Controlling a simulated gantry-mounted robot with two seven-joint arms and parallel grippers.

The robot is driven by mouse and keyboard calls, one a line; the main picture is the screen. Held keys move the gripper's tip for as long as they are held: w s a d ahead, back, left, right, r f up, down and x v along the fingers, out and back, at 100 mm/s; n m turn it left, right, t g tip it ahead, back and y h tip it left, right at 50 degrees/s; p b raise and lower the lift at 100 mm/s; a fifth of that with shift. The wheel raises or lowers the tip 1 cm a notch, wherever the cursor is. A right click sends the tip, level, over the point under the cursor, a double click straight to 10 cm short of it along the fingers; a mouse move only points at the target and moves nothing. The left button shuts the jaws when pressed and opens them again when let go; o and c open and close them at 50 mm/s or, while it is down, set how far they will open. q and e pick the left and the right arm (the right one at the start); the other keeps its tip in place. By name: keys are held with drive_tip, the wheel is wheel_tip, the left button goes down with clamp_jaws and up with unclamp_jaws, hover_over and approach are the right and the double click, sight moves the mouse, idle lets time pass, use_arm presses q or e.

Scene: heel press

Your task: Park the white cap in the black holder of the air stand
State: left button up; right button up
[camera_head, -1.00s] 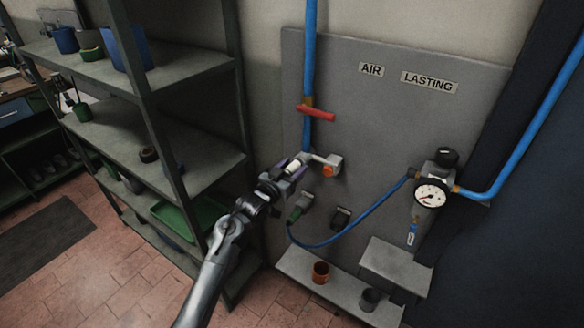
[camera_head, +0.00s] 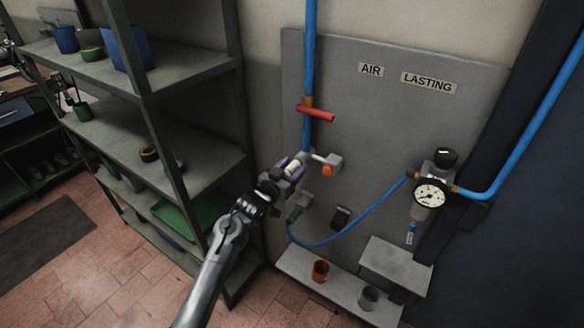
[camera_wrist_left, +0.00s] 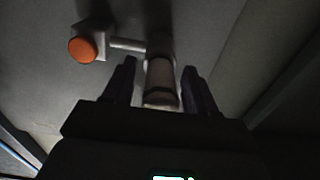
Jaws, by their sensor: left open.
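The white cap (camera_head: 291,167) is a short pale cylinder by the grey fitting with the orange button on the air stand's panel. In the left wrist view, a pale cylinder (camera_wrist_left: 160,80) stands between my fingers, at the end of a thin rod from that fitting. My left gripper (camera_head: 287,165) is open around it, with a narrow gap at each finger (camera_wrist_left: 161,88). I cannot tell whether the cap is a separate piece from the cylinder's darker lower band. The black holder (camera_head: 340,216) is on the panel, lower right of the gripper, and looks empty. My right gripper is not in view.
The orange button (camera_head: 327,170) is close right of my gripper. A red valve handle (camera_head: 316,112) is above. A metal shelf (camera_head: 190,150) stands close on the left.

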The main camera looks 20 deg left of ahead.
use_arm(q)
drive_tip(key=shift+c, duration=0.3)
clamp_jaws()
drive_tip(key=shift+s+r+p, duration=0.1)
drive_tip(key=shift+s+p, duration=0.05)
drive_tip(key=shift+p, duration=0.15)
drive_tip(key=shift+p+v, duration=2.7)
drive_tip(key=shift+v, duration=0.2)
